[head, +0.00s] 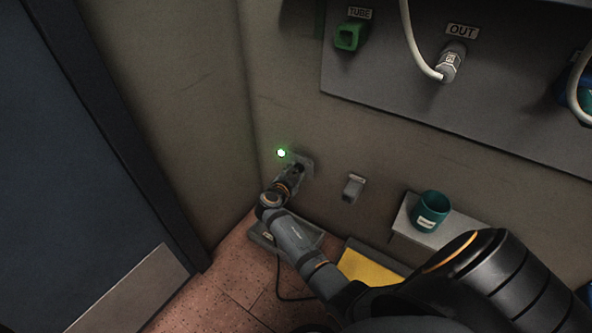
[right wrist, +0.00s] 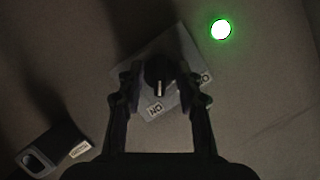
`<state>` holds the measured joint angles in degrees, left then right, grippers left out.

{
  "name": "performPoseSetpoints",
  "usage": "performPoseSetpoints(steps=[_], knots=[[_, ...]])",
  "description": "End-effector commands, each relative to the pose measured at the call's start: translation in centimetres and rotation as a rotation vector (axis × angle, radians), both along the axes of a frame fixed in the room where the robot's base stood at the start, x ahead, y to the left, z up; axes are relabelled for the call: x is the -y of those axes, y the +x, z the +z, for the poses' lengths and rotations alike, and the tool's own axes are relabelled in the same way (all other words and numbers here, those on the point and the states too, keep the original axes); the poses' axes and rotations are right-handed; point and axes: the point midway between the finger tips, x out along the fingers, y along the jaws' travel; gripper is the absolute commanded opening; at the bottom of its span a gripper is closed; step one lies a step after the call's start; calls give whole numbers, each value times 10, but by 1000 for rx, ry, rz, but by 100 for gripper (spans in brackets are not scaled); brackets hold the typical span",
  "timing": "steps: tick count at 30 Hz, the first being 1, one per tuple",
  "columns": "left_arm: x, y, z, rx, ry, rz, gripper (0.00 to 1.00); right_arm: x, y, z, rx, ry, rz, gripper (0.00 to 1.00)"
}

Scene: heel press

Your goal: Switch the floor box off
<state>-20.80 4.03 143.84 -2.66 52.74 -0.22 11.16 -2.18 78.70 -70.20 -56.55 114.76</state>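A grey floor box (head: 312,230) with a dark cable sits on the floor by the wall, partly hidden by my right arm. My right gripper (head: 294,172) is up at the wall above it, in front of a grey plate (head: 307,164). In the right wrist view, the plate (right wrist: 184,44) carries a dark round knob (right wrist: 159,72) whose pale mark points down towards an ON label (right wrist: 155,109). Another label, partly hidden, is at its right. The right gripper (right wrist: 159,82) is open, a finger on each side of the knob; contact cannot be told. My left gripper is not in view.
A green lamp (head: 281,153) glows beside the plate. A grey holder (head: 353,188) and a shelf (head: 402,225) with a teal cup (head: 430,209) are to the right. A yellow pad (head: 365,268) lies low near my arm. A dark door (head: 60,160) is left.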

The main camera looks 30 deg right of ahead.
Motion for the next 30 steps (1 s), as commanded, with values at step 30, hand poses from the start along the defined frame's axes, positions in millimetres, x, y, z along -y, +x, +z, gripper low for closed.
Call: performPoseSetpoints(steps=[30], knots=[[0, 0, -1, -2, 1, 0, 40, -1, 1, 1, -199, -81, -1, 0]])
